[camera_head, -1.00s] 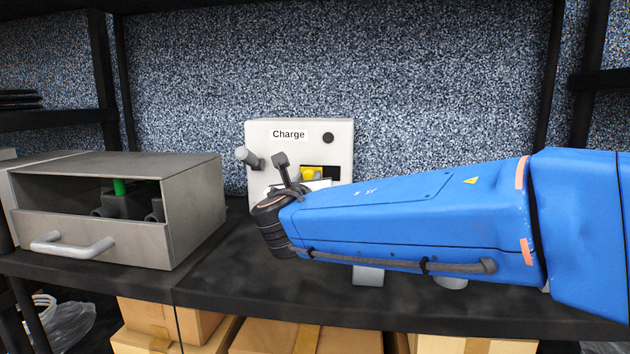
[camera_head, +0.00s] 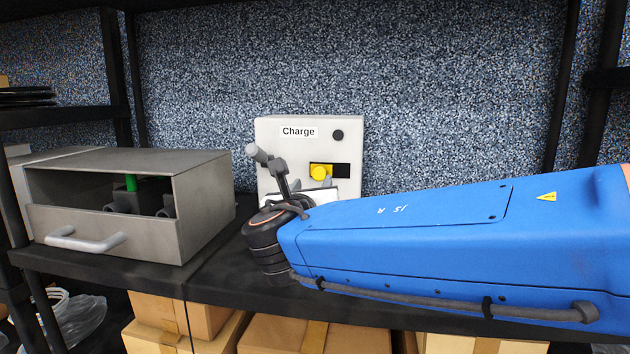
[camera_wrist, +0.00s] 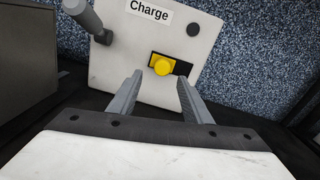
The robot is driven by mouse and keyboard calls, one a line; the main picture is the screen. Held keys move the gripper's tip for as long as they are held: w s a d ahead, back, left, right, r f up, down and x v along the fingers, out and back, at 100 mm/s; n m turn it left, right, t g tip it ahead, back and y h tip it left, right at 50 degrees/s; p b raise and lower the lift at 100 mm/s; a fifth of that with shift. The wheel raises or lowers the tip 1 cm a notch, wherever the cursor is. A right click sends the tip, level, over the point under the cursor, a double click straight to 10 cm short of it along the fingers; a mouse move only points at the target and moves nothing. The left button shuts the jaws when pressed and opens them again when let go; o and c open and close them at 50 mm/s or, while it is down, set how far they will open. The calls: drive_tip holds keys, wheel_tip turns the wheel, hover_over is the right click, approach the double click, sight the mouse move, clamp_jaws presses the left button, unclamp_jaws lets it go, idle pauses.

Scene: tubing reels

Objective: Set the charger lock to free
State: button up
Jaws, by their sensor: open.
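The charger box (camera_head: 350,128) is a pale panel labelled "Charge" standing on the dark shelf. It also shows in the wrist view (camera_wrist: 122,68). A yellow knob (camera_wrist: 163,66) sits at the left part of a black slot (camera_wrist: 184,68) on its face; the knob also shows in the head view (camera_head: 320,172). A grey lever (camera_wrist: 84,16) sticks out at the box's left side. My gripper (camera_wrist: 166,86) is open and empty, its two fingers apart below the knob in the wrist view and not visibly touching it. My arm hides the box's lower part in the head view.
A grey metal box (camera_head: 130,200) with a handled front and a green item inside stands left on the shelf. A round black button (camera_head: 338,135) is at the box's upper right. Cardboard boxes (camera_head: 300,335) lie below the shelf.

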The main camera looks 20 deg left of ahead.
drive_tip(key=v, duration=1)
drive_tip(key=shift+a, duration=0.1)
